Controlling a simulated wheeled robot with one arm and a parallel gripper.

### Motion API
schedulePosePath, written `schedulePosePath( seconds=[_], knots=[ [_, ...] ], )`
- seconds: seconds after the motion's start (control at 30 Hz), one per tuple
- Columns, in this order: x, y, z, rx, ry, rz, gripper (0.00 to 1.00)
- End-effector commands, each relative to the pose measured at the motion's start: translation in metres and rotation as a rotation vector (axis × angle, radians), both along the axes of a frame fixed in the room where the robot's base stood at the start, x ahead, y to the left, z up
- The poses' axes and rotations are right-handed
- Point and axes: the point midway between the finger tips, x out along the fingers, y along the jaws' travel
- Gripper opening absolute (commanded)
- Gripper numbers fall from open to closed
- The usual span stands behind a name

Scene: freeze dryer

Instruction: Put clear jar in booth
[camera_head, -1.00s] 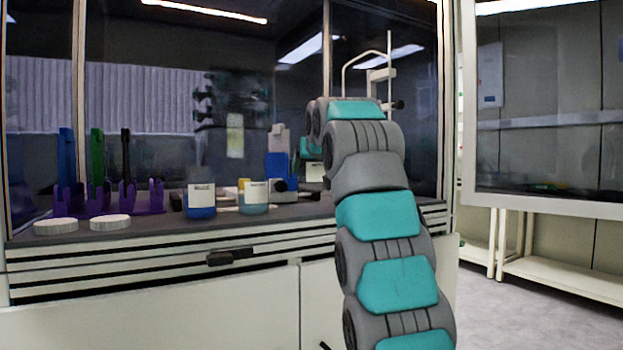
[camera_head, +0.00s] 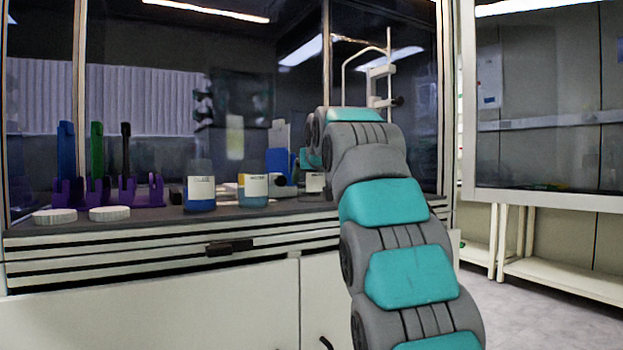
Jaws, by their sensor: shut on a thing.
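I cannot make out a jar that is surely the clear one. A jar with blue liquid and a white label (camera_head: 201,190) stands upright on the booth's work surface (camera_head: 120,231). To its right stands a labelled jar with pale blue liquid and some yellow near its top (camera_head: 253,190). My arm reaches over the right part of the surface, with its far end inside the booth. My gripper is hidden behind my own arm. A small pale thing (camera_head: 315,183) shows just below the teal wrist; I cannot tell whether it is a held jar.
Two white round lids (camera_head: 110,213) lie at the front left. Purple racks (camera_head: 68,191) with upright tools stand behind them. A blue and white device (camera_head: 279,165) stands beside my wrist. An open glass door (camera_head: 548,110) is at the right.

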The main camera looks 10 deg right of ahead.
Motion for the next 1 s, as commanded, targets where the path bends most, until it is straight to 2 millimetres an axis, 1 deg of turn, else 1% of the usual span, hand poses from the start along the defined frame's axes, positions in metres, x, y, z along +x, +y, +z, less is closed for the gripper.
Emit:
schedulePosePath(
  seconds=[0.07, 0.1, 0.27, 0.47, 0.67, 0.87, 1.0],
  knots=[
    [0.000, 0.000, -0.003, 0.000, 0.001, 0.000, 0.17],
    [0.000, 0.000, -0.003, 0.000, 0.000, 0.000, 0.81],
    [0.000, 0.000, -0.002, 0.000, 0.000, 0.000, 0.99],
    [0.000, 0.000, -0.002, 0.000, 0.000, 0.000, 1.00],
    [-0.001, 0.000, 0.002, 0.000, -0.001, 0.000, 1.00],
    [-0.016, 0.000, 0.007, 0.001, 0.001, 0.000, 1.00],
    [-0.036, 0.000, 0.017, 0.001, -0.004, 0.000, 1.00]
  ],
)
